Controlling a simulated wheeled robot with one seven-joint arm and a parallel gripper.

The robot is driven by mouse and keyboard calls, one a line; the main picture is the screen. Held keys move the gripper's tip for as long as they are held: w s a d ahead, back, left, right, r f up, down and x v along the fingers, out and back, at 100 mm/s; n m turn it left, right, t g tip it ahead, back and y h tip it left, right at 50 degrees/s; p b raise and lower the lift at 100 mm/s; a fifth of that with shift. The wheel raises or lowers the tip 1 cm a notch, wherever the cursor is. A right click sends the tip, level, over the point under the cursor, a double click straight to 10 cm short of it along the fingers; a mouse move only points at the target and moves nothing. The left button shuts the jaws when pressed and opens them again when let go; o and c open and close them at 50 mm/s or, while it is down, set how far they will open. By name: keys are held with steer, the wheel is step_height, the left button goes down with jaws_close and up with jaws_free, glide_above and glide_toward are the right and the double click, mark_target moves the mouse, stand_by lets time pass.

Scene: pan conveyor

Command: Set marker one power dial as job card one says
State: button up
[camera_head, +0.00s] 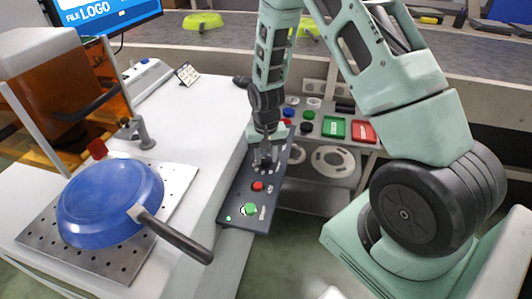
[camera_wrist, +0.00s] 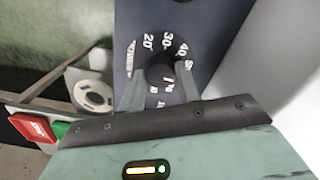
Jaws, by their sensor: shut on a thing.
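The dark control panel (camera_head: 240,190) lies along the right edge of the white bench. My gripper (camera_head: 265,160) reaches down onto its upper part and largely hides the dial there. In the wrist view, the round black dial knob (camera_wrist: 161,73) sits between the two fingers of my gripper (camera_wrist: 160,84), which are shut on it. White numbers 20, 30, 40 and 50 show around the knob; other marks are partly hidden, and I cannot tell where the pointer stands. A small card (camera_head: 187,74) stands on the bench, its text too small to read.
A blue pan (camera_head: 108,205) with a dark handle sits on a perforated plate (camera_head: 50,249), beside an orange-windowed box (camera_head: 74,86). The panel has a red button (camera_head: 258,186) and a green button (camera_head: 250,209).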

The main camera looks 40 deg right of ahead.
mark_target(266, 159)
steer(key=shift+n+p, duration=0.6)
steer(key=shift+n, duration=1.5)
steer(key=o, duration=1)
steer(key=shift+r, duration=0.1)
step_height(266, 159, up, 17)
steer(key=shift+r+p, duration=0.15)
steer(key=shift+p, duration=0.45)
